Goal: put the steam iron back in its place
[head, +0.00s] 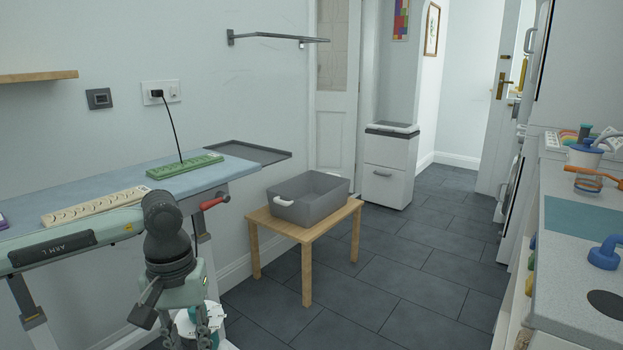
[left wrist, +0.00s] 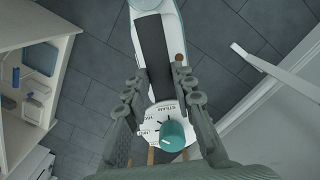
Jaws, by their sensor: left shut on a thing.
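The steam iron (head: 187,322) is white and teal and hangs low at the bottom left of the head view, partly hidden by my arm. My left gripper (head: 172,318) is shut on it. In the left wrist view the iron (left wrist: 167,137) shows its steam dial with a teal knob and a long dark strip, between the fingers of my left gripper (left wrist: 160,88). The ironing board (head: 165,182) has a pale blue top, with a dark flat tray (head: 243,152) at its far end, which looks empty. My right gripper is not in view.
A green power strip (head: 185,166) and a cream one (head: 95,206) lie on the board; a cord runs to the wall socket. A grey bin (head: 310,213) stands on a low wooden table (head: 307,237). The tiled floor is clear at centre right.

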